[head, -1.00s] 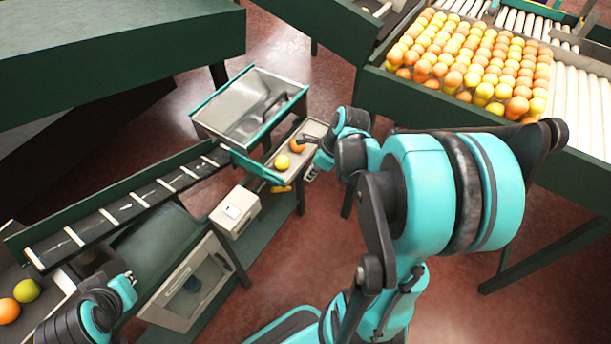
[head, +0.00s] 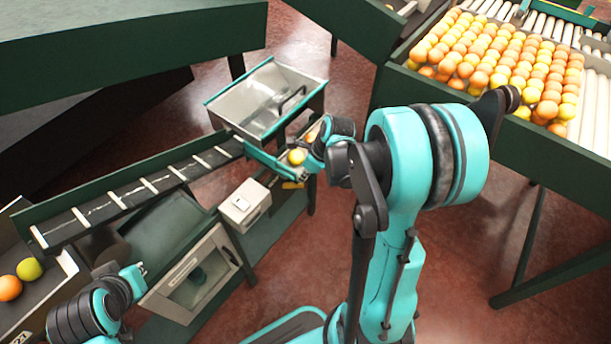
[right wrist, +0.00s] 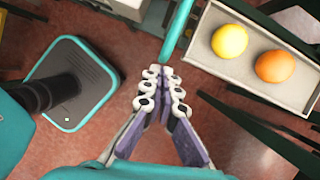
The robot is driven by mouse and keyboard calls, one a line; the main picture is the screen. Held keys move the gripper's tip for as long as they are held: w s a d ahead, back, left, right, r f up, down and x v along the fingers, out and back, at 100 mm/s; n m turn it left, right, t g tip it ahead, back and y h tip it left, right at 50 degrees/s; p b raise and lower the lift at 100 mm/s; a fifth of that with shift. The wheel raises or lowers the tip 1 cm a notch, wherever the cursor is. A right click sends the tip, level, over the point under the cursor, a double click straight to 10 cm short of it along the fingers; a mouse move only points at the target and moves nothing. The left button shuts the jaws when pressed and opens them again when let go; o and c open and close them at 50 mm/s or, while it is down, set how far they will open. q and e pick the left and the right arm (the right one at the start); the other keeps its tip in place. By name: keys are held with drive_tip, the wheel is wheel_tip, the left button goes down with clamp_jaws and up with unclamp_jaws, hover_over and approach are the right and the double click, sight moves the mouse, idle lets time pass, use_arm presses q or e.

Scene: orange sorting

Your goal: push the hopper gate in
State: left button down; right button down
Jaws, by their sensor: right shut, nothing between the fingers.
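The hopper (head: 231,107) is a grey bin with a teal rim and a black handle, at the upper end of the conveyor. A teal bar (head: 268,161), which looks like the gate, runs along its lower front side. A teal bar also shows in the right wrist view (right wrist: 181,32), just beyond the fingertips; I cannot tell whether they touch. My right gripper (right wrist: 160,77) is shut and empty, beside the fruit tray.
A small tray (right wrist: 215,68) holds one yellow fruit (right wrist: 230,41) and one orange fruit (right wrist: 275,66), right of the fingers. The conveyor (head: 128,193) slopes down left. A white box (head: 244,204) stands below the hopper. A crate of fruit is at upper right.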

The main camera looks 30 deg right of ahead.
sight(269, 161)
use_arm(q)
drive_tip(key=shift+s+d+f+b, duration=0.1)
drive_tip(key=shift+f+b, duration=0.25)
drive_tip(key=shift+b, duration=0.05)
use_arm(e)
drive_tip(key=w+a, duration=0.3)
drive_tip(key=w, duration=0.6)
drive_tip(key=shift+a, duration=0.3)
